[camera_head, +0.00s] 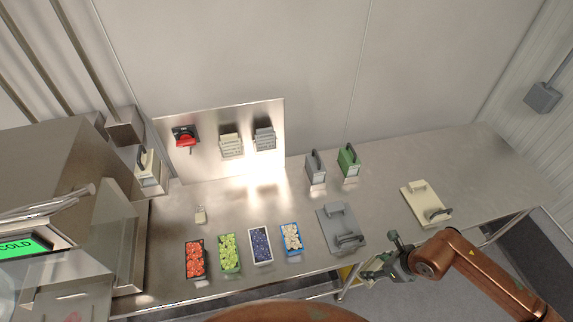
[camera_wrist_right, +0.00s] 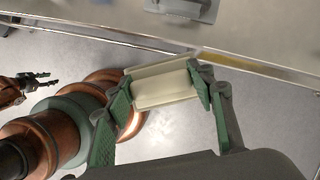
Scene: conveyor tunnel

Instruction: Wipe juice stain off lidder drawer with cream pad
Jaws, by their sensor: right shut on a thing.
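My right gripper (camera_head: 382,257) is in front of the table's near edge, at the lower right in the head view. In the right wrist view it is shut on the cream pad (camera_wrist_right: 163,84), a pale block held between its green fingertips, clear of the table. A faint reddish stain (camera_head: 73,317) shows on a metal surface (camera_head: 50,304) at the lower left, below the machine with the green COLD display; this seems to be the lidder drawer, cut off by the picture edge. My left gripper (camera_wrist_right: 45,80) shows small in the right wrist view, its fingers apart and empty.
The steel table (camera_head: 385,180) carries punnets of red (camera_head: 195,260), green, blue and white pieces. A grey handled plate (camera_head: 337,232) and a cream handled plate (camera_head: 420,203) lie further right. Grey and green handled blocks stand behind. The machine (camera_head: 60,185) fills the left.

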